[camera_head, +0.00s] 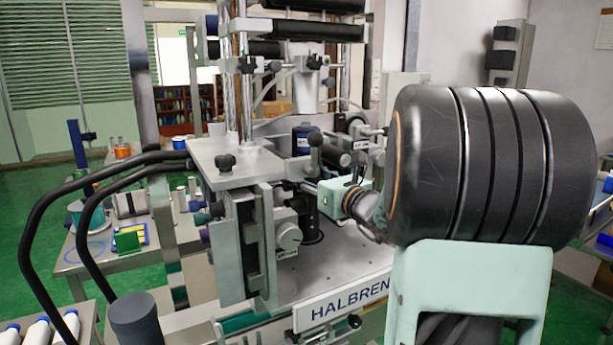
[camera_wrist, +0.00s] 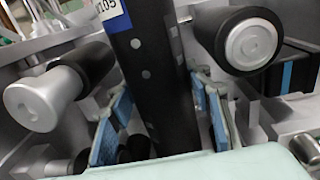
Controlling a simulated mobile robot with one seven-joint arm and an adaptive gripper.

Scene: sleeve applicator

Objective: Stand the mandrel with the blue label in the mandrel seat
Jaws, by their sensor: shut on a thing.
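A dark upright piece (camera_head: 313,222) shows just below the gripper and meets a dark round base on the plate. I cannot tell whether this is the mandrel in the seat. The mandrel's lower end is hidden in the wrist view.
Rollers with silver ends flank the mandrel in the wrist view, left (camera_wrist: 45,95) and right (camera_wrist: 250,45). The front base plate (camera_head: 350,262) is clear.

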